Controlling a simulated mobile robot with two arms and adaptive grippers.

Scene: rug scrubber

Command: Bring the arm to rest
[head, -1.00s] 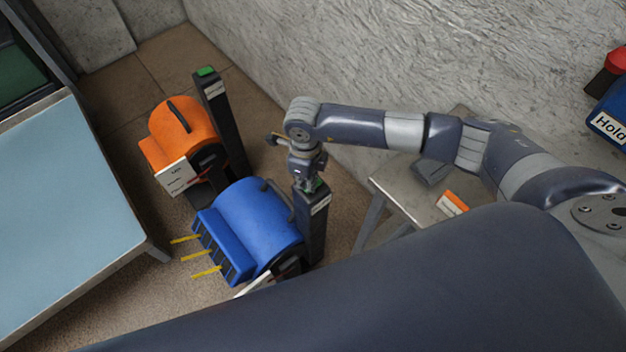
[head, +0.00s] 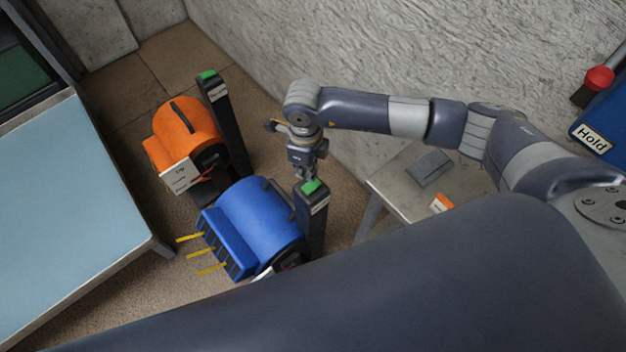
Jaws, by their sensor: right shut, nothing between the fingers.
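My right arm (head: 400,117) reaches in from the right across the picture. Its gripper (head: 303,177) points down, shut and empty, just above and behind the green-topped black post (head: 312,215) beside the blue scrubber (head: 252,222). A small gap seems to lie between the fingertips and the green top, though the exact distance is hard to tell. The blue scrubber stands on the floor with yellow prongs at its left. An orange scrubber (head: 185,132) stands farther back, next to its own green-topped post (head: 222,120). My left gripper is not in view.
A light blue table (head: 60,220) fills the left side. A low grey table (head: 400,185) with a grey block (head: 429,167) and a small orange-white box (head: 441,204) stands right of the post. A rough wall (head: 420,50) runs behind my arm. A blue "Hold" box (head: 607,120) is at far right.

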